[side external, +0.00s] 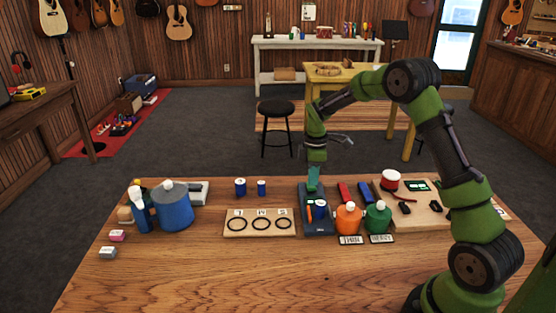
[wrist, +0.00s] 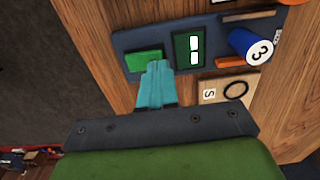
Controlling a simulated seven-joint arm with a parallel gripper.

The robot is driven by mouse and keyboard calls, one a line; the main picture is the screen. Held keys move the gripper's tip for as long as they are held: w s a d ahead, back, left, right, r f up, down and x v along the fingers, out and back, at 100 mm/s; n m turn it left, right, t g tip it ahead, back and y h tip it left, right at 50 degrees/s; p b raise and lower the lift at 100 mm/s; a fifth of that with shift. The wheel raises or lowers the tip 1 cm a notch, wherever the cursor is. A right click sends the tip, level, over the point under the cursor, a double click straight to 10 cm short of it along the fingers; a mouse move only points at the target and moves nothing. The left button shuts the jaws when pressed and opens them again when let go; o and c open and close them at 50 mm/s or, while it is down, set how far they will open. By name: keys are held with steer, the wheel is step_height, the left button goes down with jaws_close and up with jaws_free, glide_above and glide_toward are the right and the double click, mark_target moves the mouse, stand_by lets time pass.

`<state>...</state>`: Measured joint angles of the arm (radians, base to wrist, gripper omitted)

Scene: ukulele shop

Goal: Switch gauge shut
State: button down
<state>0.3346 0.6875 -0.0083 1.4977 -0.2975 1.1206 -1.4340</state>
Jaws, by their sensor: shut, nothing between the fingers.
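The gauge (side external: 322,229) is a flat dark blue-grey unit on the wooden table, right of the ring board. My gripper (wrist: 157,66) has teal fingers, shut and empty, over the gauge beside the green block. In the side view, my gripper (side external: 313,186) is at the gauge's far end; I cannot tell whether it touches.
A board with several black rings (side external: 231,232) lies left of the gauge. Orange (side external: 348,219) and green (side external: 378,217) bottles stand close on its right, with red (side external: 345,192) and blue pieces behind. A large blue container (side external: 172,207) stands at left. The front table is clear.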

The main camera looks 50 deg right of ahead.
mark_target(312, 188)
steer(key=shift+f, duration=1.05)
stand_by(0.9)
steer(key=shift+r, duration=3.55)
steer(key=shift+m, duration=0.5)
steer(key=s+a+r+m+t+y, duration=0.1)
steer(key=s+a+r+m+t, duration=0.2)
steer(key=s+a+r+m, duration=0.3)
steer(key=s+a+r+m+t+y, duration=0.1)
steer(key=s+a+r+m+t, duration=0.3)
steer(key=s+a, duration=0.9)
steer(key=shift+s+a+r+m, duration=0.3)
steer(key=shift+s+r+m, duration=0.7)
steer(key=shift+s+r, duration=0.95)
